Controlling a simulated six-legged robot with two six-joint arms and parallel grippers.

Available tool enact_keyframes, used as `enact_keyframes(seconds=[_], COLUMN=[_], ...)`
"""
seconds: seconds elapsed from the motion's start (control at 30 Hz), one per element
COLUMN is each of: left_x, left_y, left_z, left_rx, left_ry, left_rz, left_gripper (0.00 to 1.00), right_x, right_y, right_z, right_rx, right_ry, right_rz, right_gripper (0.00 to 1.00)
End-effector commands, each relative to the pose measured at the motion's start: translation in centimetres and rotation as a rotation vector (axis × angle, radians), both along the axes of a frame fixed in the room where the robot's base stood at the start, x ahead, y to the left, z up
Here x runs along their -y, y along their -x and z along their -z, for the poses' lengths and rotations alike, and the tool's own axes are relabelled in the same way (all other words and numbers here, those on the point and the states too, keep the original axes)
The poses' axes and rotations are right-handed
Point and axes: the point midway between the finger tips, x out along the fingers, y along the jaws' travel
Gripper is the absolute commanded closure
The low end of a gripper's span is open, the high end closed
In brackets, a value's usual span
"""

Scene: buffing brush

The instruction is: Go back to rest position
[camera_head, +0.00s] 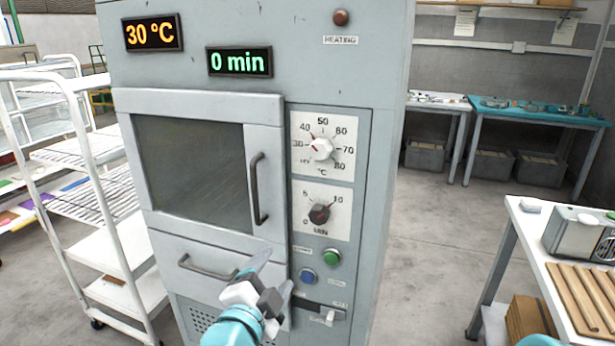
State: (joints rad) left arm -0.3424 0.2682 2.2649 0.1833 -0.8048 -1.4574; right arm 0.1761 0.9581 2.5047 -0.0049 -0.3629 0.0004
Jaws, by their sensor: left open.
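My left gripper (272,272) is in front of the lower part of a grey oven cabinet (390,60), near the drawer's right edge. Its fingers are spread and nothing shows between them. Whether it touches the cabinet I cannot tell. The oven door (190,165) with its dark window is shut. The displays read 30 °C (152,34) and 0 min (239,62). My right gripper is not in view.
A white wire rack (90,215) stands close to the cabinet's left. A white table (550,285) at the right holds a grey device (583,233) and wooden slats (585,295). A teal-topped bench (535,112) stands at the back. The floor (430,220) between is clear.

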Motion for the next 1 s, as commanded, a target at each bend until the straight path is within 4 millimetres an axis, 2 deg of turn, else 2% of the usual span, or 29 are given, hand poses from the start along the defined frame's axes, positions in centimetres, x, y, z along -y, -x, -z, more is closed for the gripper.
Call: enact_keyframes(seconds=[0.03, 0.07, 0.1, 0.17, 0.2, 0.23, 0.3, 0.37, 0.4, 0.47, 0.5, 0.6, 0.7, 0.83, 1.0], left_x=[-1.6, -2.4, -3.6, -5.0, -5.8, -6.3, -7.1, -7.5, -7.4, -7.0, -6.5, -5.0, -4.5, -4.4, -4.4], left_y=[-0.8, -1.0, -0.9, 0.0, 1.1, 2.1, 5.4, 8.9, 11.5, 15.8, 18.7, 23.6, 25.2, 25.8, 25.8], left_z=[2.5, 4.5, 7.7, 12.5, 15.7, 18.0, 23.0, 26.8, 28.9, 31.6, 32.9, 34.6, 34.4, 34.4, 34.4], left_rx=[-0.083, -0.135, -0.215, -0.349, -0.449, -0.524, -0.712, -0.883, -0.997, -1.174, -1.292, -1.496, -1.580, -1.612, -1.610], left_ry=[-0.022, -0.035, -0.054, -0.057, -0.034, -0.008, 0.083, 0.187, 0.266, 0.397, 0.491, 0.690, 0.836, 0.947, 0.982], left_rz=[-0.033, -0.049, -0.064, -0.080, -0.093, -0.106, -0.142, -0.191, -0.233, -0.316, -0.384, -0.562, -0.720, -0.853, -0.891], left_gripper=[0.31, 0.31, 0.31, 0.31, 0.31, 0.31, 0.31, 0.31, 0.31, 0.31, 0.31, 0.31, 0.31, 0.31, 0.31], right_x=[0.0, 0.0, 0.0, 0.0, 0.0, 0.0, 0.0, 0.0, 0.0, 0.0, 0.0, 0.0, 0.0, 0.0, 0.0], right_y=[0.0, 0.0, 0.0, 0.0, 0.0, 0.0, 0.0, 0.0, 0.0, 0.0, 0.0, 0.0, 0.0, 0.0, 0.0], right_z=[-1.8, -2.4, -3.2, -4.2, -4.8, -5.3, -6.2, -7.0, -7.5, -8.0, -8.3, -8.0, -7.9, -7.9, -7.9], right_rx=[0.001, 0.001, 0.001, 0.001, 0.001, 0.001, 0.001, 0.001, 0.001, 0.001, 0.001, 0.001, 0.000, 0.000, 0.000], right_ry=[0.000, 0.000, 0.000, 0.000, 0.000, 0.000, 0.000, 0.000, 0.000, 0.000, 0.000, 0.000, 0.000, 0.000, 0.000], right_rz=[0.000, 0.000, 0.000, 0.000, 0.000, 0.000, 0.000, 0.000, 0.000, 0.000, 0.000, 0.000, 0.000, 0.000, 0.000], right_gripper=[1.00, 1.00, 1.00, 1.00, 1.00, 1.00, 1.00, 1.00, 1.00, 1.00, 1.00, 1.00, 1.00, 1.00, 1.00])
